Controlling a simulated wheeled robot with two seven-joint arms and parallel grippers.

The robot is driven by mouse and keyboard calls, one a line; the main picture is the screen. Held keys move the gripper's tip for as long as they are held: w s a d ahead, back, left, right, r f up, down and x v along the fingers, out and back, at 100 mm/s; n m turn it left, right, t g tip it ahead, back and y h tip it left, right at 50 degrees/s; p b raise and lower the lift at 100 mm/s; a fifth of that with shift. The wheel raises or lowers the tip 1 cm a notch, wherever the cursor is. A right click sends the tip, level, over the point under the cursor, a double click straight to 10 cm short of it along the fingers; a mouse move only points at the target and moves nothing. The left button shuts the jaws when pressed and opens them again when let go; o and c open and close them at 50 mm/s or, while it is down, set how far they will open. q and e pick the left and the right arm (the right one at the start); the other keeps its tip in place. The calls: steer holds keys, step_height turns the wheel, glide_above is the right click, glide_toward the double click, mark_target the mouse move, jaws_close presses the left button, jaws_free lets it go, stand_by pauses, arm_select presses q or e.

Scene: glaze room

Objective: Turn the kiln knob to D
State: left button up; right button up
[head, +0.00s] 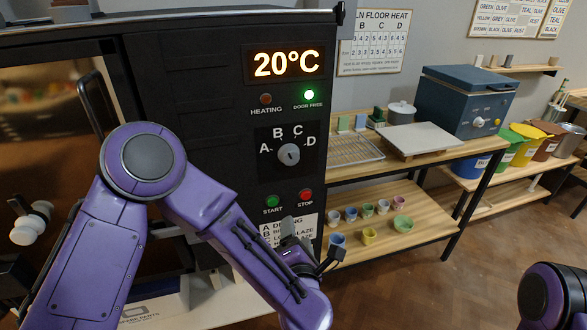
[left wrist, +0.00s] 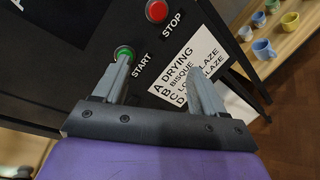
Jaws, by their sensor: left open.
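The kiln knob (head: 289,154) is a grey round dial on the black kiln panel, with A, B, C and D set in an arc around it. Its pointer is too small to read with certainty. My left gripper (head: 312,246) is below the knob, in front of the lower panel, apart from the knob. In the left wrist view its two fingers (left wrist: 160,66) are spread with nothing between them. One fingertip overlaps the green START button (left wrist: 124,53) in that view; contact cannot be told. The knob is not visible there. My right gripper is out of view.
The display (head: 286,64) reads 20°C, and the green DOOR FREE lamp (head: 309,95) is lit. The red STOP button (head: 305,195) is beside START, above a white program label (left wrist: 188,72). A wooden shelf (head: 400,240) with small cups stands right of the kiln.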

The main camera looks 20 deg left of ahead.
arm_select(q)
step_height(320, 180, up, 8)
steer(key=d+r+n+y, duration=0.1)
steer(key=d+n+y, duration=0.1)
steer(key=n, duration=0.5)
steer(key=n+y+b, duration=0.1)
steer(key=n+y, duration=0.1)
steer(key=n, duration=0.5)
glide_toward(292, 158)
steer(key=p+x, duration=0.3)
steer(key=x, duration=0.5)
steer(key=shift+w+a+r, duration=0.15)
steer(key=shift+a+r, duration=0.05)
steer(key=shift+w+a+f+p, duration=0.15)
steer(key=shift+w+a+p, duration=0.15)
steer(key=shift+w, duration=0.1)
steer(key=shift+d, duration=0.1)
steer(key=c, duration=0.9)
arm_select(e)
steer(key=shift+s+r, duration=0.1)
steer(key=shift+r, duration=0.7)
